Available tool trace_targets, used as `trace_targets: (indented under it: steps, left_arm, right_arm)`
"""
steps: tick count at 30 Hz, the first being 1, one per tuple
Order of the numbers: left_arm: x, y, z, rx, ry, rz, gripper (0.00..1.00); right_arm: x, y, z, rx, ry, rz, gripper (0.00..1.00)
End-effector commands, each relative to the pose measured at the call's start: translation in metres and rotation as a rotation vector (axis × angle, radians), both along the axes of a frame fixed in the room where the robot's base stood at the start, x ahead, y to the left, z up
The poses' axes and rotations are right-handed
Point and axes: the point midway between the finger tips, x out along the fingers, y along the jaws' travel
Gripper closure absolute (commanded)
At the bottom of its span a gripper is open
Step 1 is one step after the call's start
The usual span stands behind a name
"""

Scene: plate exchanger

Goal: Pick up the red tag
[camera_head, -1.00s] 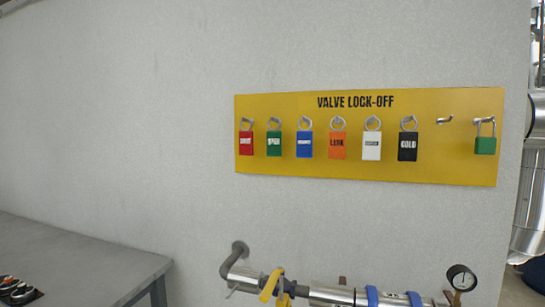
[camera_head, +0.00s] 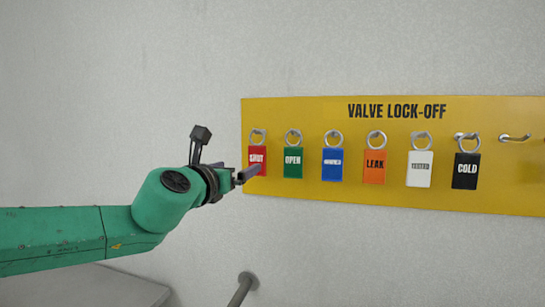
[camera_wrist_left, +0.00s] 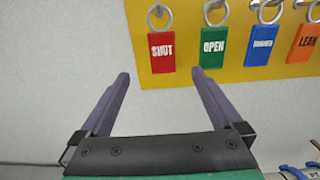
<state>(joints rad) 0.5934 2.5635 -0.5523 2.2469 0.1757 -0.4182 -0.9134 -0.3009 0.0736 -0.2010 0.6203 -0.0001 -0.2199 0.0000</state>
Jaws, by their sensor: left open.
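The red tag (camera_head: 257,156), lettered SHUT, hangs by a ring from a hook at the left end of the yellow board. It also shows in the left wrist view (camera_wrist_left: 161,52), beyond and above the space between the fingertips. My left gripper (camera_head: 250,174) is open and empty, with its fingers pointing at the board. In the head view its fingertips overlap the tag's lower left part. In the left wrist view the fingers (camera_wrist_left: 165,78) are spread on either side, and no contact with the tag shows. My right gripper is not in view.
A green tag (camera_head: 293,163) hangs right beside the red one, then blue (camera_head: 332,164), orange, white and black tags on the yellow board (camera_head: 390,199). An empty hook (camera_head: 514,138) is at the right. A grey table (camera_head: 95,287) and a pipe end (camera_head: 241,291) are below.

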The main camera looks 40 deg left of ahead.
Motion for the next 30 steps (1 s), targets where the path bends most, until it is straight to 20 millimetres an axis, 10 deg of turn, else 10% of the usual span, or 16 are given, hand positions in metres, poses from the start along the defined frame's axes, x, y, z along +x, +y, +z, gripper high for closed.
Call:
trace_targets:
  steps: [19, 29, 30]
  left_arm:
    - [0.113, 0.038, 0.002, -0.003, 0.002, -0.001, 0.0]
    - [0.124, 0.042, -0.001, -0.004, -0.001, -0.002, 0.0]
    - [0.124, 0.042, -0.001, -0.004, -0.001, -0.002, 0.15]
  right_arm:
    - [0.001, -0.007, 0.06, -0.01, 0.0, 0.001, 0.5]
    - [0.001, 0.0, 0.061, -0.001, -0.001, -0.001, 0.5]
    - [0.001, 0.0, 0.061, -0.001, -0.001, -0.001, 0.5]
